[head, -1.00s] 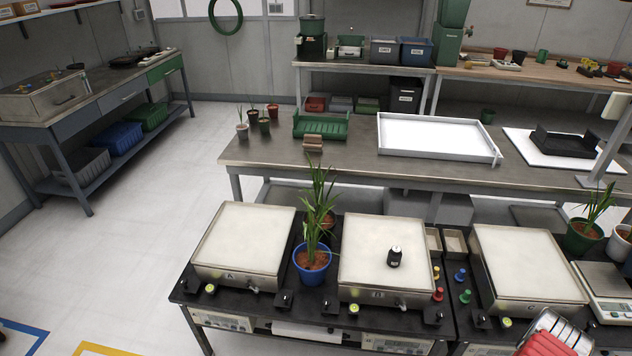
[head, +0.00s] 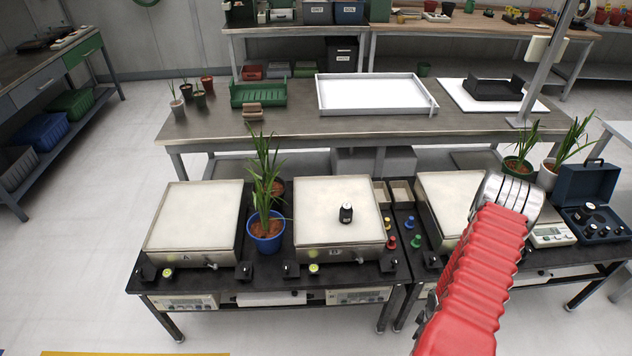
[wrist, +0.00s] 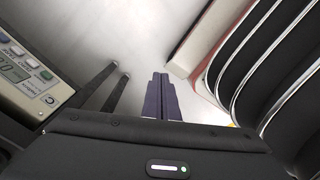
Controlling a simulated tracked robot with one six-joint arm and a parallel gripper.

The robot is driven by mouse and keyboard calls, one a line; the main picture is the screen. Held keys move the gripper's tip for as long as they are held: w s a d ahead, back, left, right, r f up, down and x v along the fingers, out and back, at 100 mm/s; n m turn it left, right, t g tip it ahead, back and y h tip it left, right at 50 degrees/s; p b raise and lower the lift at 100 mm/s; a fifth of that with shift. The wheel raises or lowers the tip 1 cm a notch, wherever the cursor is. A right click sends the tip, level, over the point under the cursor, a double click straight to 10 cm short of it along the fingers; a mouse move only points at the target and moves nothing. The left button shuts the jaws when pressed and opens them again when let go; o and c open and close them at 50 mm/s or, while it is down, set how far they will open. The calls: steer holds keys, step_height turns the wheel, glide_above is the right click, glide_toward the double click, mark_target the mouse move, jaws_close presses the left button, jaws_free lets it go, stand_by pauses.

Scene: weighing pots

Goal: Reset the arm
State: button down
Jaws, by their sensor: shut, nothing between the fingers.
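My gripper (wrist: 161,97) shows in the wrist view as two dark fingers pressed together with nothing between them. They point over a pale, bare surface. In the head view my red-sleeved arm rises at the lower right in front of the bench, and I cannot make out the fingers there.
Scale plates A (head: 194,215), B (head: 338,211) and C (head: 447,200) sit on the black bench. A black weight (head: 346,213) stands on plate B. A blue pot with a plant (head: 266,232) stands between A and B. A display unit (wrist: 28,75) is beside the fingers.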

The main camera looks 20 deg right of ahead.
steer(key=w+a+r+m+g, duration=0.1)
steer(key=w+a+r+m, duration=0.1)
steer(key=r, duration=0.8)
steer(key=w+a+r+m+h, duration=0.1)
steer(key=w+a+r+m, duration=0.15)
steer(key=r, duration=0.75)
steer(key=w+a+r+m+g, duration=0.1)
steer(key=w+a+r+m, duration=0.15)
steer(key=r, duration=0.75)
steer(key=s+a+r+n+t, duration=0.1)
steer(key=a+r+t, duration=0.3)
steer(key=a+r, duration=0.8)
steer(key=s+a+r+t, duration=0.2)
steer(key=a+r+t, duration=0.1)
steer(key=a+r, duration=1)
step_height(320, 180, up, 6)
steer(key=shift+r+n+t+y, duration=0.2)
steer(key=shift+n+t+y, duration=0.1)
steer(key=shift+n+t, duration=0.1)
